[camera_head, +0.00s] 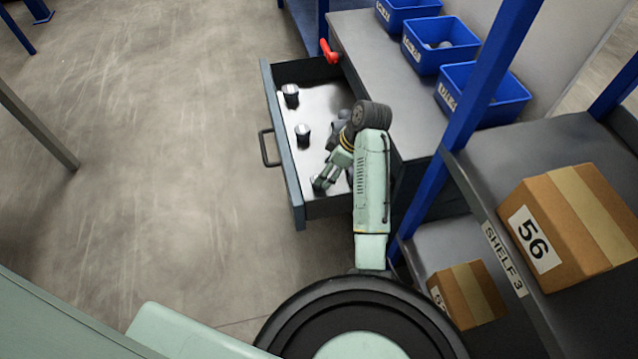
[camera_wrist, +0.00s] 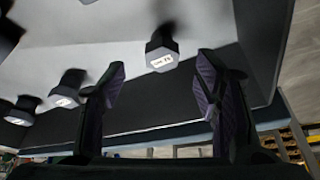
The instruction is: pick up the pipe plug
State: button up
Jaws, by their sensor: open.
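Several dark pipe plugs with pale, marked end faces stand in the open drawer. In the head view one plug (camera_head: 290,96) is toward the drawer's far end and another plug (camera_head: 303,135) is nearer its middle. In the wrist view my gripper (camera_wrist: 160,70) is open and empty, its two fingers spread apart. One plug (camera_wrist: 160,52) appears in the gap between the fingertips; I cannot tell how far beyond them it is. More plugs (camera_wrist: 68,88) show to the left, partly behind the left finger.
The grey drawer (camera_head: 284,165) is pulled out, its walls around the plugs. A blue shelf post (camera_head: 485,80) and boxes (camera_head: 575,220) stand right.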

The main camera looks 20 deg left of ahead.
jog(key=shift+p+x, duration=0.7)
jog(key=shift+x, duration=2.5)
jog(key=shift+s, duration=0.2)
jog(key=shift+r, duration=0.1)
jog(key=c, duration=1.2)
